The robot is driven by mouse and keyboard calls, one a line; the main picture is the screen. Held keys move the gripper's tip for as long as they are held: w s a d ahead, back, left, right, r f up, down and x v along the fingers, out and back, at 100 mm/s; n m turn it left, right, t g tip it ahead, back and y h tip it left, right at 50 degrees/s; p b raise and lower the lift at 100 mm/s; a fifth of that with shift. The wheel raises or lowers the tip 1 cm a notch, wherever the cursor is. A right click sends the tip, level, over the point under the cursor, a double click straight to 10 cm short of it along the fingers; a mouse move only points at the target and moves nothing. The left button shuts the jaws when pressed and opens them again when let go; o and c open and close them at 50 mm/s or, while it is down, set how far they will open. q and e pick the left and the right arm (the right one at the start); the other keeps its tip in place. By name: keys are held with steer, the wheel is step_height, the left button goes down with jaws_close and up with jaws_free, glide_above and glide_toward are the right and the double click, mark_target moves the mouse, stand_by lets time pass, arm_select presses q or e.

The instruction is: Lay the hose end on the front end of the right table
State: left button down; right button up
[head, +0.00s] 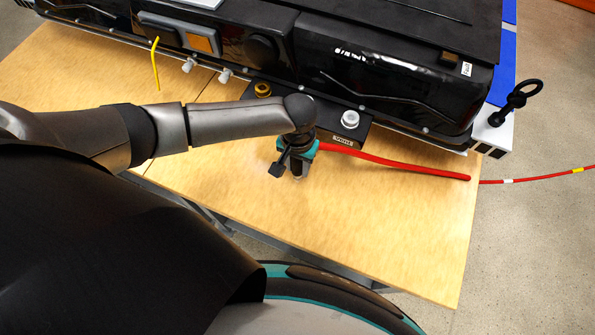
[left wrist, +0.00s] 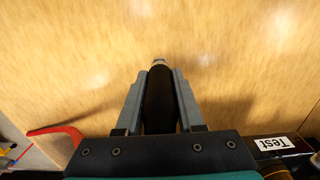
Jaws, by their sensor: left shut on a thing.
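My left gripper (head: 298,168) is shut on the hose end, a black sleeve (left wrist: 159,98) with a metal tip (left wrist: 160,62). It points down toward the bare wood of the right table (head: 390,235), in front of the black battery pack. I cannot tell whether the tip touches the wood. The red hose (head: 400,165) runs from beside the gripper to the right, across the table and past its right edge. A red piece of it also shows at the lower left of the left wrist view (left wrist: 58,134). My right gripper is not in view.
The black battery pack (head: 390,80) stands along the back of the tables. A port block (head: 343,139) with a white cap and a brass fitting sit at its front, close to my gripper. A yellow cable (head: 155,63) hangs at left. The table's front right is clear.

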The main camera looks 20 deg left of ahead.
mark_target(297, 173)
arm_select(q)
steer(key=shift+f+b, duration=0.35)
steer(key=shift+f, duration=1.35)
steer(key=shift+f, duration=0.2)
steer(key=c, duration=0.5)
jaws_free()
step_height(297, 173, up, 12)
steer(key=p, duration=0.2)
steer(key=shift+r+p, duration=0.25)
steer(key=shift+p, duration=0.05)
steer(key=shift+s+f, duration=0.1)
